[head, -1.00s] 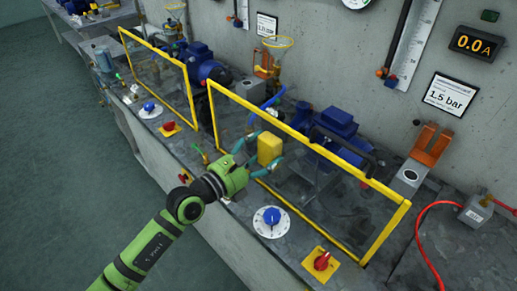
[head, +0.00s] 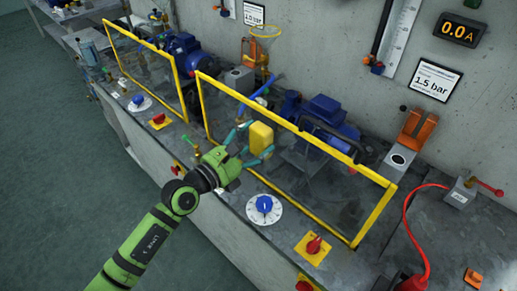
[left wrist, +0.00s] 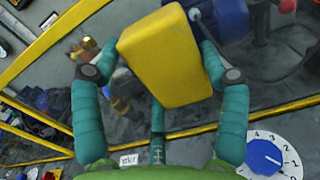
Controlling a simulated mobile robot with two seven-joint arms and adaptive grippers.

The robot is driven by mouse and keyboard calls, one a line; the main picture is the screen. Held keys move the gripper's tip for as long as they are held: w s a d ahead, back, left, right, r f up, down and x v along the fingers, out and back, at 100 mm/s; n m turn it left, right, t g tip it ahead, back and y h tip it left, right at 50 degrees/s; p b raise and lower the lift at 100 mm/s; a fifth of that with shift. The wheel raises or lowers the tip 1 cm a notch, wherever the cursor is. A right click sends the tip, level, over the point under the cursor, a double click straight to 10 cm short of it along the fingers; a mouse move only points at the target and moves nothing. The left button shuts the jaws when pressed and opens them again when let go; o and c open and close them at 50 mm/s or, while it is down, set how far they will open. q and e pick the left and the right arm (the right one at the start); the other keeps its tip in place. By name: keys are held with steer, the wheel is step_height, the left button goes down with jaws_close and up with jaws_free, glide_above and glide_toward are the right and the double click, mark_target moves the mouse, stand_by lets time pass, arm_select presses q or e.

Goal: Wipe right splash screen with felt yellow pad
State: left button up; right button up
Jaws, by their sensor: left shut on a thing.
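The yellow felt pad (head: 262,137) is held between the fingers of my left gripper (head: 254,150), which is shut on it. The right splash screen (head: 318,175) is a clear panel in a yellow frame, standing along the bench. The pad is in front of the upper left part of this screen. I cannot tell whether it touches the panel. My right gripper is not in view.
A blue dial (head: 264,205) and a red switch on a yellow plate (head: 314,244) sit in front of the right screen. A second yellow-framed screen (head: 143,72) stands to the left. A blue pump (head: 322,110) is behind the right screen. A red cable (head: 408,225) lies at right.

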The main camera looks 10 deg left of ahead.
arm_select(q)
steer(key=shift+w+a+r, duration=0.15)
steer(key=shift+w+a, duration=0.25)
steer(key=shift+a, duration=0.1)
steer(key=shift+s, duration=0.1)
steer(key=shift+v, duration=2.8)
steer(key=shift+v, duration=1.5)
